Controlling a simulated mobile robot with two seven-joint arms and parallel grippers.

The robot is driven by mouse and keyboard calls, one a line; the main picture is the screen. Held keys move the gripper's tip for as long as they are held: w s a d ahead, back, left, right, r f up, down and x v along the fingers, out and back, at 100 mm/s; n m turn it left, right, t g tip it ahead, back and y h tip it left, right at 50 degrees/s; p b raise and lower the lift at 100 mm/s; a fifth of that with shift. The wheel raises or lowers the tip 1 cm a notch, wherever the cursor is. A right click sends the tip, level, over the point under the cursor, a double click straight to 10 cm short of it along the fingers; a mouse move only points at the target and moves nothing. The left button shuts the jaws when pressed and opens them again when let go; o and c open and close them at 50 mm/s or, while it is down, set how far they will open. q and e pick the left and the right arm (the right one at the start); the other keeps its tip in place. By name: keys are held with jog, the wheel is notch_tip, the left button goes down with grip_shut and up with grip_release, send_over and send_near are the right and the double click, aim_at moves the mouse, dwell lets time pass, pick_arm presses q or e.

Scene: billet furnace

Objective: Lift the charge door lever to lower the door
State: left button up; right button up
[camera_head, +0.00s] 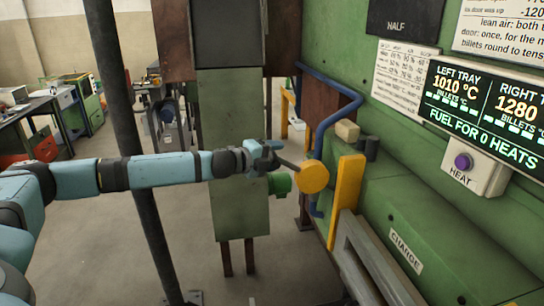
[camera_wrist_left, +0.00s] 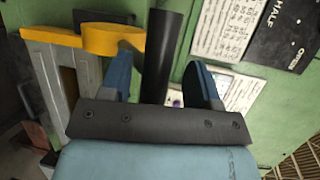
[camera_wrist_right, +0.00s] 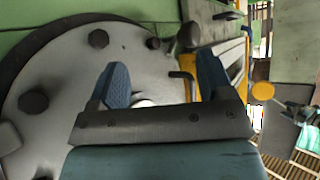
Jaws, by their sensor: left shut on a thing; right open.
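The charge door lever is a dark rod (camera_head: 288,163) that comes out of a round yellow hub (camera_head: 312,177) beside a yellow upright bar (camera_head: 346,195). My left gripper (camera_head: 268,155) is shut on the rod, left of the hub. In the left wrist view the thick dark rod (camera_wrist_left: 164,50) stands between my left fingers (camera_wrist_left: 162,82), with the yellow hub (camera_wrist_left: 108,40) to its left. My right gripper (camera_wrist_right: 163,78) is open and empty in front of a grey bolted round plate (camera_wrist_right: 75,90). It is not in the head view. I cannot clearly make out the door itself.
A blue pipe (camera_head: 340,87) bends behind the lever. A dark pole (camera_head: 130,120) stands near my left arm.

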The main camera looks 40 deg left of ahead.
pick_arm(q)
jog(key=shift+r, duration=0.1)
pick_arm(e)
jog(key=shift+f, duration=0.15)
pick_arm(q)
jog(key=shift+s, duration=0.2)
jog(key=b+v, duration=1)
jog(key=v, duration=0.3)
jog(key=shift+s, duration=0.15)
pick_arm(e)
notch_tip(320, 180, down, 8)
jog(key=a, duration=0.1)
jog(key=shift+n+y, duration=0.3)
jog(key=shift+n, duration=0.1)
pick_arm(q)
jog(key=shift+a, duration=0.15)
pick_arm(e)
jog(key=shift+w+f, duration=0.1)
jog(key=shift+f, duration=0.15)
